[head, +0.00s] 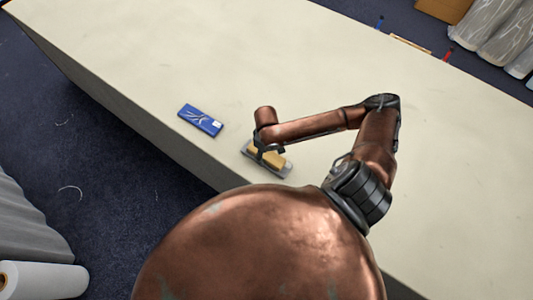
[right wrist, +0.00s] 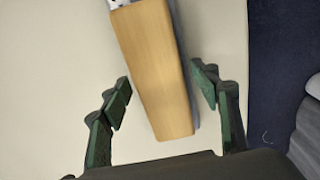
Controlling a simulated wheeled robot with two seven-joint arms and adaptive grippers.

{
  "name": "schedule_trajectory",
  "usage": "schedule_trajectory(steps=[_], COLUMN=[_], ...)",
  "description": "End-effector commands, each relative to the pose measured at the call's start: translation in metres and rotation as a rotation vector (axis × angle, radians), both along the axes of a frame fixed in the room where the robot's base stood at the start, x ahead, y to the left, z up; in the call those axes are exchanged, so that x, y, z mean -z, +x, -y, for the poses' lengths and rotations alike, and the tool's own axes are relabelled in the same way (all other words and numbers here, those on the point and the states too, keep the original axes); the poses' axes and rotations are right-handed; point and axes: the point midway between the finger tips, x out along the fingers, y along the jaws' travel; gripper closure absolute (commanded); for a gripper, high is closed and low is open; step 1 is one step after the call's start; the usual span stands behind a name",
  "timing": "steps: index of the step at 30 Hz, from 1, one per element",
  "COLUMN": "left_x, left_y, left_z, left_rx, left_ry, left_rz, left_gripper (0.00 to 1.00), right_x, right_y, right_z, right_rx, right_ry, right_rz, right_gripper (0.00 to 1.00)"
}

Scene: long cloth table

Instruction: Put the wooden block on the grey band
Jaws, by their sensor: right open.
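The wooden block (head: 273,159) is a pale tan oblong on the cloth table near its front edge. It appears to lie along the grey band (head: 287,171), a flat strip that shows at its ends. In the right wrist view the block (right wrist: 155,65) fills the middle; a grey sliver shows along its right side. My right gripper (head: 266,149) is over the block, with its open fingers on either side of it. The fingers (right wrist: 161,90) show gaps to the block in the wrist view. The gripper partly hides the block in the head view. My left gripper is out of view.
A flat blue box (head: 200,120) lies on the table (head: 350,50) left of the block. The table's front edge is close to both. Small blue and red items stand at the far edge. Most of the tabletop is clear.

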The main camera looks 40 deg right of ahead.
Motion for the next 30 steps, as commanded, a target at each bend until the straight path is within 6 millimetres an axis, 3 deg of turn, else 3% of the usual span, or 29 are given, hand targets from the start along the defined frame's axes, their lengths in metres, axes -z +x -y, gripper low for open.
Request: schedule_trajectory(steps=[5,18,23,30], left_x=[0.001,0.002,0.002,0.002], left_y=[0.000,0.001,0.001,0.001], left_z=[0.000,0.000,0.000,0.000], left_rx=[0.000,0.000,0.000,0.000], left_ry=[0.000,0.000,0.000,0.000], left_rz=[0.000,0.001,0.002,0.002], left_gripper=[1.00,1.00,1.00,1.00], right_x=[-0.022,-0.107,-0.119,-0.121], right_y=[0.002,0.001,0.000,0.000], right_z=[0.001,0.000,0.000,0.000], right_rx=[-0.001,-0.001,0.001,0.001], right_ry=[-0.001,0.000,0.000,0.001], right_rz=[0.004,0.004,0.001,0.000], right_gripper=[0.43,0.43,0.43,0.43])
